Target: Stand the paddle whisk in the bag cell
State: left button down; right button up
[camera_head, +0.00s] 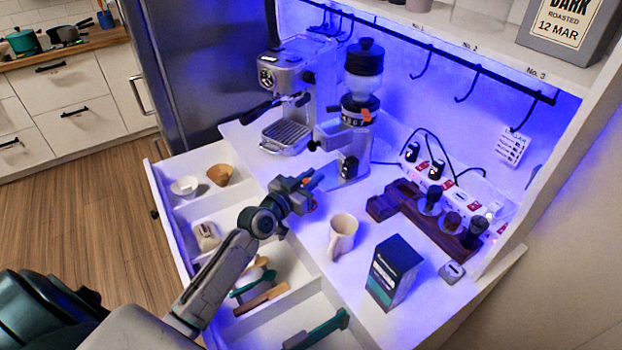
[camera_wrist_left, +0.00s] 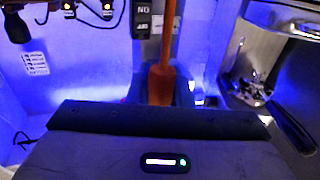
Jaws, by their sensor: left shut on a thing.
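My left gripper (camera_head: 314,183) is shut and held over the counter, in front of the grinder. A slim orange thing (camera_wrist_left: 161,85) with a thicker end rises from between the jaws in the left wrist view. I take it for the paddle whisk; its far end is cut off, and only a small orange bit shows by the gripper in the head view. The open drawer (camera_head: 163,208) has several cells. One cell holds a small pale bag (camera_head: 207,237), partly beside my left arm. My right gripper is not in view.
The drawer also holds a white bowl (camera_head: 185,186), a brown cone (camera_head: 220,174), and wooden and green-handled tools (camera_head: 262,299). On the counter stand an espresso machine (camera_head: 288,95), a grinder (camera_head: 362,95), a mug (camera_head: 342,237) and a dark box (camera_head: 393,272).

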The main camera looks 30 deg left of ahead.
pick_arm(q)
jog(key=shift+s, duration=0.1)
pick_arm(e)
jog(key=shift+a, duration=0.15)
pick_arm(q)
jog(key=shift+f, duration=0.15)
jog(key=c, duration=1.3)
grip_release()
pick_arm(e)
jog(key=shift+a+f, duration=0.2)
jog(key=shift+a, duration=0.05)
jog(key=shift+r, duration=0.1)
